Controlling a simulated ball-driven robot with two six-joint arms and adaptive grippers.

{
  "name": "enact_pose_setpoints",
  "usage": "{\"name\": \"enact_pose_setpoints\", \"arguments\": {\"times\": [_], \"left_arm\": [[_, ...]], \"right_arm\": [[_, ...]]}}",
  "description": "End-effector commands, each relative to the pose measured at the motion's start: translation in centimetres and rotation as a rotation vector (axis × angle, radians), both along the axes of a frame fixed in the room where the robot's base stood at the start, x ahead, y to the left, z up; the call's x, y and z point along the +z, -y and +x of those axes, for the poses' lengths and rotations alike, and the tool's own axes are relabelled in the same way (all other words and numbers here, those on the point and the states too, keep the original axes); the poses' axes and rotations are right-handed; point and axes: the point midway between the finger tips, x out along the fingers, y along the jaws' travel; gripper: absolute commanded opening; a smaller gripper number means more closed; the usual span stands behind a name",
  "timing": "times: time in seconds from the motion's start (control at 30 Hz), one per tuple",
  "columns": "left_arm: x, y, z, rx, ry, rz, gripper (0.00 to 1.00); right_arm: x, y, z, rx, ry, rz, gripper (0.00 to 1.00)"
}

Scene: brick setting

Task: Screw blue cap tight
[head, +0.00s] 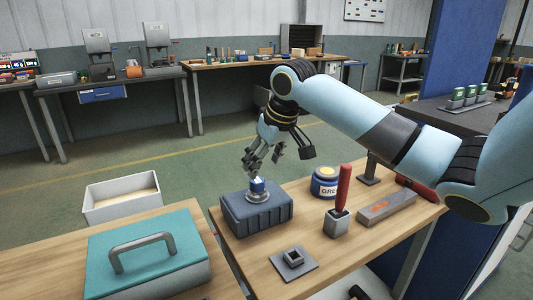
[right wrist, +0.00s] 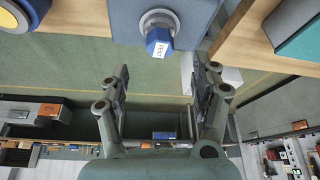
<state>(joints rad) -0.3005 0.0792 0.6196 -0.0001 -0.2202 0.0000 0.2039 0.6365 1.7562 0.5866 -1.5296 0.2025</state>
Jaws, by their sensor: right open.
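A blue cap (head: 257,186) sits on a metal neck on top of a dark grey-blue block (head: 262,218) on the wooden bench. In the right wrist view the cap (right wrist: 158,41) looks hexagonal, with white lettering on it, and stands on a round metal collar (right wrist: 160,20). My right gripper (head: 264,160) is above the cap, its fingers pointing down. In the right wrist view my right gripper (right wrist: 161,80) has its two fingers spread wide, with nothing between them; the cap lies beyond the fingertips. My left gripper is not in view.
Right of the block stand a blue-and-yellow tin (head: 325,183), a red-handled tool (head: 343,187) in a grey holder, and a grey box (head: 386,206). A small square fixture (head: 293,259) is in front. A teal case (head: 150,252) covers much of the left bench.

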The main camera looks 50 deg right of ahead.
Motion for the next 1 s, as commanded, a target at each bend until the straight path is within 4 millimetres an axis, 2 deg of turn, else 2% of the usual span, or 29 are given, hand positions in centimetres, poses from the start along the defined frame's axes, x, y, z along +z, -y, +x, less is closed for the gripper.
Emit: {"name": "enact_pose_setpoints", "arguments": {"times": [0.1,0.33,0.5,0.8,1.0], "left_arm": [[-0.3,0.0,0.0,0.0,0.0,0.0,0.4],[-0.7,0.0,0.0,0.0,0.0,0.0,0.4],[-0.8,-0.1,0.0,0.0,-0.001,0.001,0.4],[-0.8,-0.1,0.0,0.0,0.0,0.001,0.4],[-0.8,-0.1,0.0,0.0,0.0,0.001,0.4]], "right_arm": [[-2.4,0.0,0.9,-0.002,-0.002,0.004,0.64],[-5.8,0.2,2.3,-0.002,-0.001,0.001,0.64],[-6.9,0.2,2.8,0.001,0.0,0.0,0.64],[-7.0,0.3,2.9,0.001,0.0,-0.001,0.64],[-7.0,0.3,2.8,0.001,0.0,-0.001,0.38]]}}
